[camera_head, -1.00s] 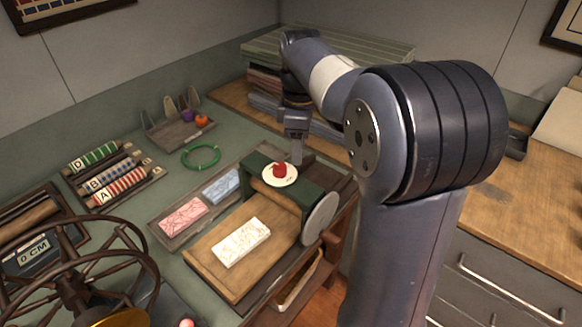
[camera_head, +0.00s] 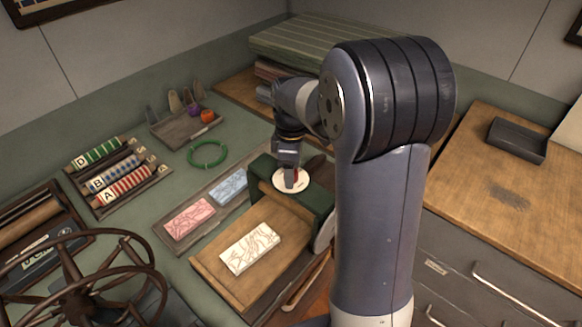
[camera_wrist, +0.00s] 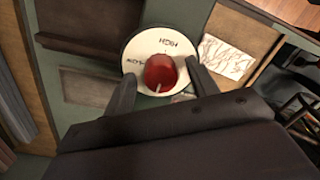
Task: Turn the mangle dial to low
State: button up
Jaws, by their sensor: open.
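The mangle (camera_head: 322,203) is a dark green press on the bench with a wooden bed (camera_head: 212,262). Its round white dial (camera_head: 279,186) has a red knob at its centre. In the wrist view the dial (camera_wrist: 134,50) shows HIGH near the top and what looks like LOW at the left, both turned around. The red knob (camera_wrist: 160,72) stands between the fingers of my gripper (camera_wrist: 161,84), one on each side. The fingers are open; I cannot tell if they touch the knob. In the head view my gripper (camera_head: 290,177) covers part of the dial.
A white patterned block (camera_head: 250,248) lies on the wooden bed. A pink block (camera_head: 188,218) and a blue block (camera_head: 229,186) lie in a tray to the left. A spoked wheel (camera_head: 75,290) stands at the front left. The wooden counter (camera_head: 480,190) at right is mostly clear.

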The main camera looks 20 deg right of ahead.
jog(key=c, duration=1)
jog(key=shift+o, duration=0.2)
jog(key=m, duration=0.4)
jog(key=shift+m, duration=0.4)
jog(key=m, duration=0.9)
jog(key=shift+t, duration=0.3)
jog(key=shift+m, duration=1.9)
